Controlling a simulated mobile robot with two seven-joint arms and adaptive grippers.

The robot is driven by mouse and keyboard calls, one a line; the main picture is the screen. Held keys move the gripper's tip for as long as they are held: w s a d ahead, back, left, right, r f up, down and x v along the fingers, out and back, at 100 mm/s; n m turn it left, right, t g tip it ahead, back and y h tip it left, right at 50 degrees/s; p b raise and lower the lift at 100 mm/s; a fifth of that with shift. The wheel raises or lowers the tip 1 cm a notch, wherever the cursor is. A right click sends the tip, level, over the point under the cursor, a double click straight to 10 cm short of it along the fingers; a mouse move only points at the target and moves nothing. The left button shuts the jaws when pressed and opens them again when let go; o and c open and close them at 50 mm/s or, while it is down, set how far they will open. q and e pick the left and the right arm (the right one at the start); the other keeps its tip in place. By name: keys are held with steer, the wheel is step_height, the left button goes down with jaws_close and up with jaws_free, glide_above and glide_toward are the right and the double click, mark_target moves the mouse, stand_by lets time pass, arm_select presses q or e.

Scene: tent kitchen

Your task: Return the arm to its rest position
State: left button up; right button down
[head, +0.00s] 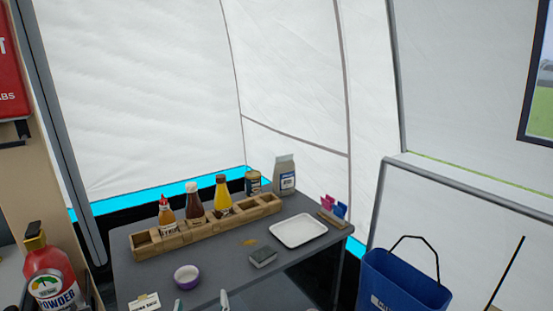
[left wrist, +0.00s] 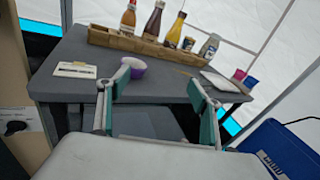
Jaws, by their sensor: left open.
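My left gripper (left wrist: 158,88) is open in the left wrist view, its two teal-and-grey fingers spread apart with nothing between them. Only its fingertips (head: 201,302) show at the bottom edge of the head view, by the near side of the grey table (head: 215,256). A small purple-rimmed white bowl (head: 187,277) sits on the table just beyond them. In the left wrist view the bowl (left wrist: 134,66) appears behind the left finger; I cannot tell the gap. My right gripper is not in view.
A wooden rack (head: 150,243) holds sauce bottles along the table's back. A white tray (head: 298,231), a grey block (head: 263,258) and a label card (head: 145,302) lie on the table. A blue bucket (head: 400,284) stands right; a red extinguisher (head: 50,275) stands left.

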arm_select(q)
steer(key=s+f+n+g+h, duration=0.2)
steer(key=s+f+n+g, duration=0.1)
steer(key=f+n, duration=0.55)
steer(key=s+a+f+n+g+h+p, duration=0.2)
steer(key=s+a+f+n+g+h, duration=0.1)
steer(key=s+f+n, duration=1.2)
steer(key=s+n, duration=0.2)
steer(key=n, duration=0.2)
steer(key=shift+g+h+p, duration=0.3)
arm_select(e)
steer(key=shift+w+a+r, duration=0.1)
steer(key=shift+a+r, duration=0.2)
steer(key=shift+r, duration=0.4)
arm_select(q)
steer(key=shift+n, duration=0.25)
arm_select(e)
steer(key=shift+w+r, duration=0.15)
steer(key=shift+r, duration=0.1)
